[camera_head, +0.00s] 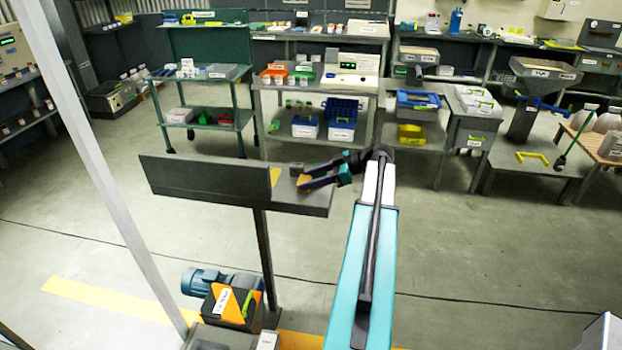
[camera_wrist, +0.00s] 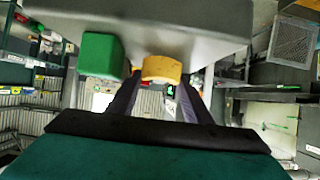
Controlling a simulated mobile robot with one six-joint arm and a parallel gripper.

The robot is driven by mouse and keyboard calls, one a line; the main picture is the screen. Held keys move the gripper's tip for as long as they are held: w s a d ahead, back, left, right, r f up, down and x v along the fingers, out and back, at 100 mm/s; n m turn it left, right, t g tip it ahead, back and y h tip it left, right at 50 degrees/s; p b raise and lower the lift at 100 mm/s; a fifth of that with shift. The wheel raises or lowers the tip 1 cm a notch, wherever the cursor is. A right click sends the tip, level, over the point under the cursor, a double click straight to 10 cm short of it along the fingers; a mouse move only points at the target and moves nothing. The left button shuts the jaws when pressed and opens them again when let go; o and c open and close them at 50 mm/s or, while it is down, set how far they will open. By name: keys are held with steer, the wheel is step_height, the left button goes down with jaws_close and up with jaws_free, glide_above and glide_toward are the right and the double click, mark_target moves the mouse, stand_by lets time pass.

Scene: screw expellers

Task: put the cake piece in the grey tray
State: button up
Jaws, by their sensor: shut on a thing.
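My gripper (camera_head: 312,181) is shut on a yellow-orange piece (camera_head: 303,180), which looks like the cake piece. In the wrist view the yellow piece (camera_wrist: 162,69) sits between the fingertips (camera_wrist: 160,82), against or very near a grey surface. Its lower part is hidden by the fingers' closeness. In the head view it is at the right end of a raised dark grey stand (camera_head: 318,203); I cannot tell whether it is lifted. A shallow grey tray (camera_head: 229,72) appears on top of the green cart at the back left.
A green block (camera_wrist: 100,55) is close beside the piece. The stand's upright panel (camera_head: 205,182) rises left of my gripper. A grey table (camera_head: 320,86) with red and green bins stands behind. Open floor (camera_head: 440,235) lies to the right.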

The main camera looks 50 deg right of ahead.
steer(key=shift+f, duration=0.15)
steer(key=o, duration=0.8)
steer(key=shift+o, duration=0.2)
steer(key=shift+r, duration=0.25)
steer(key=b+v, duration=0.4)
steer(key=v, duration=0.8)
